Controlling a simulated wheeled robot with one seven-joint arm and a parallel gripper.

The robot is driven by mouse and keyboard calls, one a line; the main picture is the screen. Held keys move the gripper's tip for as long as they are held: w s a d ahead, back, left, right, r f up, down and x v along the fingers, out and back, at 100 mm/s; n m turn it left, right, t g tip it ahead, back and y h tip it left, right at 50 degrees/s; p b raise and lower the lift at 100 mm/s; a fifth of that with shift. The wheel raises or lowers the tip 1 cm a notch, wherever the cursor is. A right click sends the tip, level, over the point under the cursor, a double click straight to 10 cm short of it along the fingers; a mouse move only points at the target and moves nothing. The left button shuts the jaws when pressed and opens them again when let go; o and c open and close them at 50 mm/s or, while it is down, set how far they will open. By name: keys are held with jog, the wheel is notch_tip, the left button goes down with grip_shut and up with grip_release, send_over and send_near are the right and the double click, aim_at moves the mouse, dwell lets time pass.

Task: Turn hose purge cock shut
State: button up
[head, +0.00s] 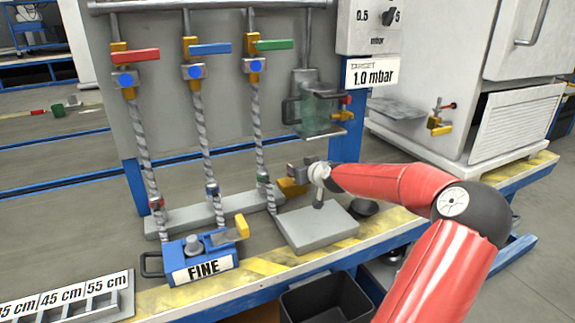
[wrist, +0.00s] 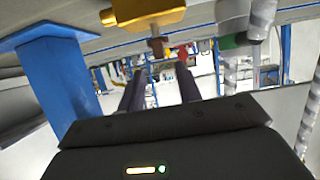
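My gripper (head: 301,173) is low in front of the grey panel, right of the green-handled hose's lower end. In the wrist view its two dark fingers (wrist: 161,85) stand apart with nothing visible gripped between them. A brass-yellow body (wrist: 146,17) with a short brown stem hangs above the fingertips there, and a small red part shows beside the stem. A yellow piece (head: 291,187) shows just under my gripper in the head view, partly hidden. I cannot tell for sure which fitting is the hose purge cock, nor its lever's angle.
Three braided hoses hang from valves with red (head: 135,55), blue (head: 210,48) and green (head: 274,44) handles. A blue FINE unit (head: 200,262) and a grey block (head: 316,228) sit on the bench. A blue post (wrist: 60,75) stands left in the wrist view.

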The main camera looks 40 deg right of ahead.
jog(key=x, duration=0.7)
jog(key=shift+p, duration=0.3)
jog(key=shift+a+f, duration=0.1)
grip_shut()
